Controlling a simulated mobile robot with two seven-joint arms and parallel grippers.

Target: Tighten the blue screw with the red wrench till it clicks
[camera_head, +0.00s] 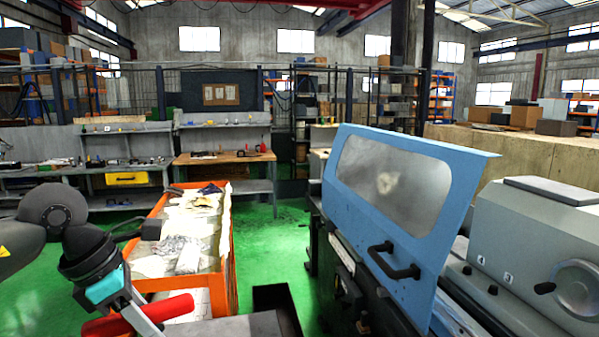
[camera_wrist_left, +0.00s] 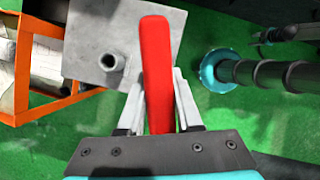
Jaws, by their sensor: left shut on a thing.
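The red wrench (camera_head: 178,308) shows in part at the bottom left of the head view, in the fingers of my left gripper (camera_head: 148,320). In the left wrist view the red wrench (camera_wrist_left: 157,60) stands between the two grey fingers of my left gripper (camera_wrist_left: 157,95), which is shut on it. Its red length points away from the gripper, over the edge of a grey plate. I cannot make out the blue screw in either view. My right gripper is not in view.
A grey plate (camera_wrist_left: 85,28) with a short round post (camera_wrist_left: 110,62) lies left of the wrench. An orange cart (camera_head: 228,265) with cloths stands close by the left arm. The grinder's blue guard (camera_head: 410,250) stands at right.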

